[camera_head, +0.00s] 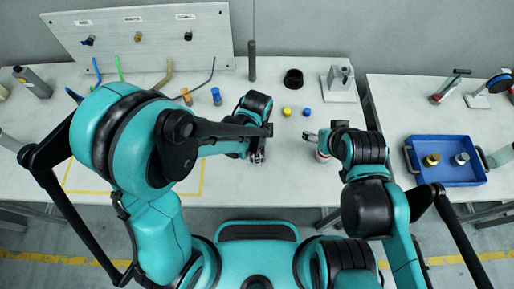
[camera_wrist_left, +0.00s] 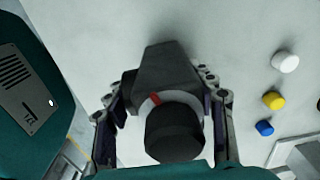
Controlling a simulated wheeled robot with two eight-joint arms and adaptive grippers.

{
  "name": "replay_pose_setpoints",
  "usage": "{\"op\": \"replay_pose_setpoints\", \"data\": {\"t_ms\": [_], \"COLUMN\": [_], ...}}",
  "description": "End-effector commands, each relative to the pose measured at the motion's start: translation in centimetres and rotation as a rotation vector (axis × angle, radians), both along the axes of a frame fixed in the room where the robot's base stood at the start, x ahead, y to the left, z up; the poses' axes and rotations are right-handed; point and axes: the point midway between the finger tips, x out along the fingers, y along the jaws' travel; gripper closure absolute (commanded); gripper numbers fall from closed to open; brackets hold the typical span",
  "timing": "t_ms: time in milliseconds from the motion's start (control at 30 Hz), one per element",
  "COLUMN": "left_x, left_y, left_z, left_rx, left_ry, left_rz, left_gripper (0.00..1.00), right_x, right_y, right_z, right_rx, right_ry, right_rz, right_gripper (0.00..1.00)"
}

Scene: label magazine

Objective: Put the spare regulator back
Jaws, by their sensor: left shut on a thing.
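My left gripper (camera_head: 258,158) is low over the middle of the table's front part. In the left wrist view my left gripper (camera_wrist_left: 160,115) is shut on a dark grey regulator (camera_wrist_left: 168,68), with one finger on each side. The regulator has a black round knob (camera_wrist_left: 174,135) and a white collar with a red mark. In the head view the gripper and arm mostly hide it. My right gripper (camera_head: 310,137) is to the right, pointing left; its finger gap is too small to read. A grey board (camera_head: 140,45) at the back left carries several small fittings under labels.
Yellow (camera_head: 287,112) and blue (camera_head: 307,112) caps, a black ring (camera_head: 293,78) and a grey stand (camera_head: 340,85) are beyond the grippers. A thin post (camera_head: 252,62) stands at the back. A blue tray (camera_head: 450,140) is on the right table, past a gap.

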Motion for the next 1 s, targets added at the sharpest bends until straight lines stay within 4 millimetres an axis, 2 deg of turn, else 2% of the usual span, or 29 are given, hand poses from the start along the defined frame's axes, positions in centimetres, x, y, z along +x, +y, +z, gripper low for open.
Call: {"op": "replay_pose_setpoints", "data": {"t_ms": [67,100,167,567,667,1000], "left_x": [0.0,0.0,0.0,0.0,0.0,-0.1], "left_y": [0.0,0.0,0.0,0.0,0.0,0.0], "left_z": [-0.3,-0.3,-0.3,0.2,1.7,9.2], "left_rx": [0.0,0.0,0.0,0.0,0.0,0.0], "left_ry": [0.0,0.0,0.0,0.0,0.0,0.0], "left_rz": [0.0,0.0,0.0,0.0,0.0,0.0], "left_gripper": [0.96,0.4,0.24,0.24,0.24,0.24], "right_x": [0.0,0.0,0.0,0.0,0.0,0.0], "right_y": [0.0,0.0,0.0,0.0,0.0,0.0], "right_z": [-0.4,-0.4,-0.3,0.2,0.8,3.4], "right_rx": [0.0,0.0,0.0,0.0,0.0,0.0], "right_ry": [0.0,0.0,0.0,0.0,0.0,0.0], "right_rz": [0.0,0.0,0.0,0.0,0.0,0.0], "right_gripper": [0.33,0.33,0.33,0.33,0.33,0.33]}}
